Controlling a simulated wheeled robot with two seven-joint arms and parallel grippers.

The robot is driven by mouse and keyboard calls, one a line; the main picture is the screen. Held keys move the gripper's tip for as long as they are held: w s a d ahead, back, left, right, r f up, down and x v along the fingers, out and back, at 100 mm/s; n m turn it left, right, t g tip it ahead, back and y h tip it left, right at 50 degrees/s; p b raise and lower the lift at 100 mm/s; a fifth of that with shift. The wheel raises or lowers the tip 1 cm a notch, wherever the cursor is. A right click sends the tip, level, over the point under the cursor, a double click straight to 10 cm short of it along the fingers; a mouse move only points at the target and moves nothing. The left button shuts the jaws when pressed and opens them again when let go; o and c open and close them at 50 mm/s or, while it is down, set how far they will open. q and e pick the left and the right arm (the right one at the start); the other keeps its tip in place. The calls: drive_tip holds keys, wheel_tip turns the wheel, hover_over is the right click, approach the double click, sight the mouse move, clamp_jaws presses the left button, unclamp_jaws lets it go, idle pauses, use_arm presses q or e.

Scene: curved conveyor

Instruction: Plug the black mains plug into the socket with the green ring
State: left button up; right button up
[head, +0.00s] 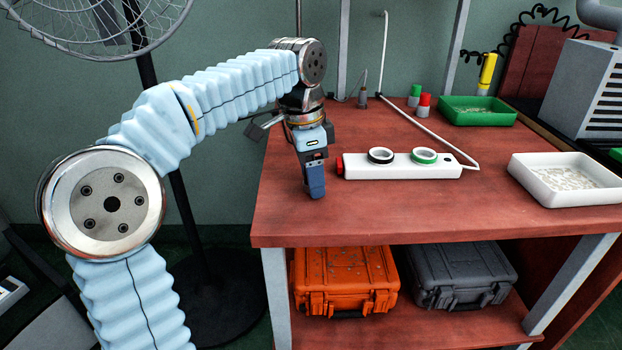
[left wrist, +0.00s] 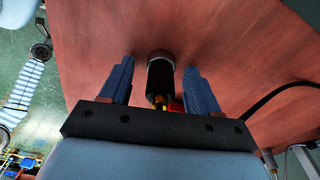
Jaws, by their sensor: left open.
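The white power strip (head: 400,171) lies on the red-brown workbench, with a red end piece at its left. On its top are a socket with a black ring (head: 380,155) and, right of it, a socket with the green ring (head: 424,155). My left gripper (head: 316,190) points down over the bench, left of the strip. In the left wrist view my left gripper (left wrist: 158,84) is open, its blue fingers on either side of a black plug-like body (left wrist: 160,78) with a grey end and brass-coloured parts. In the head view this body is hidden. My right gripper is out of view.
A white tray (head: 565,182) and a green tray (head: 477,112) stand on the right of the workbench (head: 400,222). A grey object with a thin cord (head: 362,96) and red and green capped containers stand at the back. The front strip of bench is clear.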

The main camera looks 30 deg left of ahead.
use_arm(q)
clamp_jaws()
